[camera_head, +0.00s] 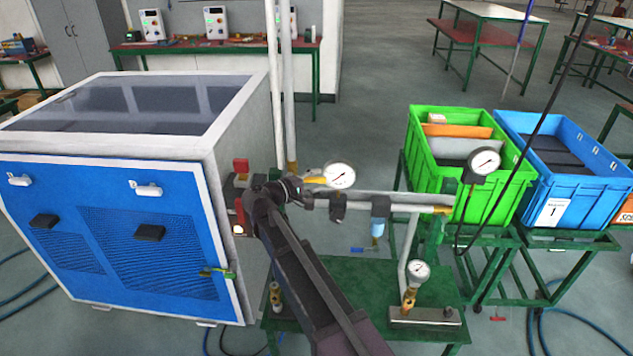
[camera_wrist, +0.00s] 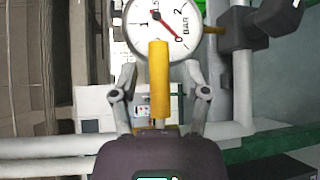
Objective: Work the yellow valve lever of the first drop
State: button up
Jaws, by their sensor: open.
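The yellow valve lever (camera_wrist: 160,80) stands upright in the middle of the wrist view, in front of a round pressure gauge (camera_wrist: 166,22). In the head view the lever (camera_head: 314,181) is a short yellow bar left of its gauge (camera_head: 339,176), partly hidden by my gripper. My gripper (camera_wrist: 160,92) is open, with one finger on each side of the lever and a visible gap on both sides. In the head view my gripper (camera_head: 292,189) is at the lever's left end. The lever's lower end and its valve body are largely hidden.
The blue-fronted generator cabinet (camera_head: 125,235) stands close on the left. Two vertical pipes (camera_head: 287,90) rise behind my gripper. Green (camera_head: 440,185) and blue (camera_head: 565,200) crates stand at right.

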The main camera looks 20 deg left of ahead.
jog(key=shift+w+d, duration=0.2)
jog(key=shift+w, duration=0.1)
grip_shut()
